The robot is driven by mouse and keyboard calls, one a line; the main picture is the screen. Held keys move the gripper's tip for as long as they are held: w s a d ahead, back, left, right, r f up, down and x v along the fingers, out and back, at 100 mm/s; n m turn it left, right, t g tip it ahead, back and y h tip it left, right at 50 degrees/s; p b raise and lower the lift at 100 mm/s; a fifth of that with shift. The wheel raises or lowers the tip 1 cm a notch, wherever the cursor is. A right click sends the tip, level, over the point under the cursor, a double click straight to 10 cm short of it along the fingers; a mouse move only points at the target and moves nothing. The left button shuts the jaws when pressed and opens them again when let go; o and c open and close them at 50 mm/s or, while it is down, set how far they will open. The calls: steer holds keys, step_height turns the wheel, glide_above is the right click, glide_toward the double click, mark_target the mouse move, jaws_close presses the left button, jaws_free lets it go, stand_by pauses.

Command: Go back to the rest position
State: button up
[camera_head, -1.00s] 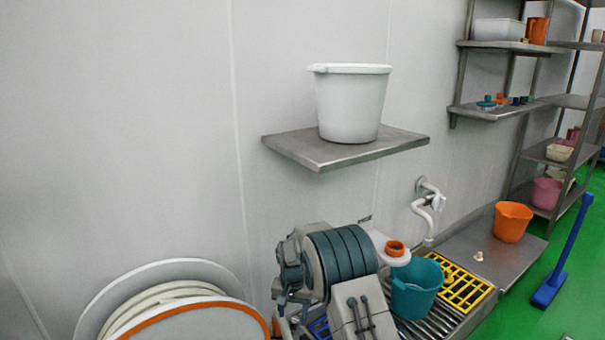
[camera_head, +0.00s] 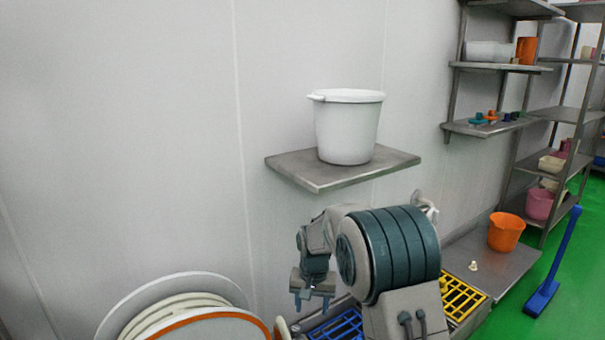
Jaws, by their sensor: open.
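My gripper (camera_head: 312,300) hangs at the end of my folded arm, in the lower middle of the head view. It points down with its two fingers apart and nothing between them. It is left of the blue grate (camera_head: 340,326) and below the wall shelf (camera_head: 318,180). A white bucket (camera_head: 346,132) stands upright on that shelf, well apart from my gripper. My arm covers the place to the right, so what stands behind it is hidden.
Round white and orange-rimmed pieces (camera_head: 205,328) stand at lower left, close to my gripper. A yellow grate (camera_head: 461,299), an orange bucket (camera_head: 505,232) and a blue long-handled tool (camera_head: 556,265) are to the right. Metal shelving (camera_head: 500,66) stands at upper right.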

steer(key=s+d+r+p, duration=0.2)
steer(key=s+r+p, duration=0.1)
steer(key=r, duration=0.4)
steer(key=s+d+r+p, duration=0.2)
steer(key=s+d+r, duration=0.1)
steer(key=r, duration=0.4)
steer(key=s+d+r+t+p, duration=0.1)
steer(key=s+d+r+p, duration=0.2)
steer(key=s+r+p, duration=0.4)
steer(key=s+d+r+n+t+p, duration=0.1)
steer(key=s+d+r+p, duration=0.3)
steer(key=s+r+p, duration=0.3)
steer(key=shift+s+d+r, duration=0.3)
steer(key=shift+s+r, duration=2.35)
steer(key=shift+s, duration=2.35)
